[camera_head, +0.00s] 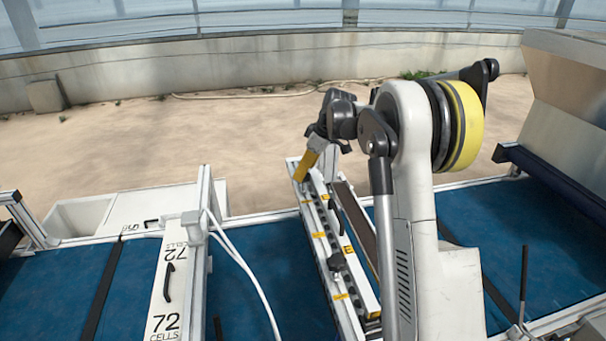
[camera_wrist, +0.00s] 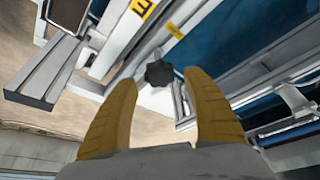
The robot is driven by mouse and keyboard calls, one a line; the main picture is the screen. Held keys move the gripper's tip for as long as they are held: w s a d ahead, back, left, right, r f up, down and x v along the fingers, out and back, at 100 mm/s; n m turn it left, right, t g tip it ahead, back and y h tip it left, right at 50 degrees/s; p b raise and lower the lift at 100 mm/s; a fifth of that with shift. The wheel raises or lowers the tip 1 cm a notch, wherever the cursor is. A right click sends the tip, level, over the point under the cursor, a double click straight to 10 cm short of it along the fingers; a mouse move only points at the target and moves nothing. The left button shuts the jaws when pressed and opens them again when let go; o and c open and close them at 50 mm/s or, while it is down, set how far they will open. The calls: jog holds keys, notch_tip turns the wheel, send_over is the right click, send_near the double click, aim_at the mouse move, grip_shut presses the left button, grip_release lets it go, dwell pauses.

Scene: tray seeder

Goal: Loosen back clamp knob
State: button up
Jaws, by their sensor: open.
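The back clamp knob (camera_wrist: 159,73) is a black lobed knob. In the wrist view it sits beyond my fingertips, between the lines of my two yellow fingers and apart from both. My gripper (camera_wrist: 160,88) is open and empty. In the head view my gripper (camera_head: 304,168) is at the far end of the white clamp rail (camera_head: 349,318), with one yellow finger pointing down. The back knob is hidden there behind my gripper and wrist. Another black knob (camera_head: 336,261) sits nearer along the same rail and shows clearly.
A white bar marked 72 CELLS (camera_head: 163,290) with a black handle lies left of the rail, over the blue belt (camera_head: 262,285). A white cable (camera_head: 243,264) hangs beside it. A metal hopper (camera_head: 568,90) stands at right. My arm covers part of the right side.

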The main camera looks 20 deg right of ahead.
jog(key=v, duration=1)
jog(key=shift+s, duration=0.15)
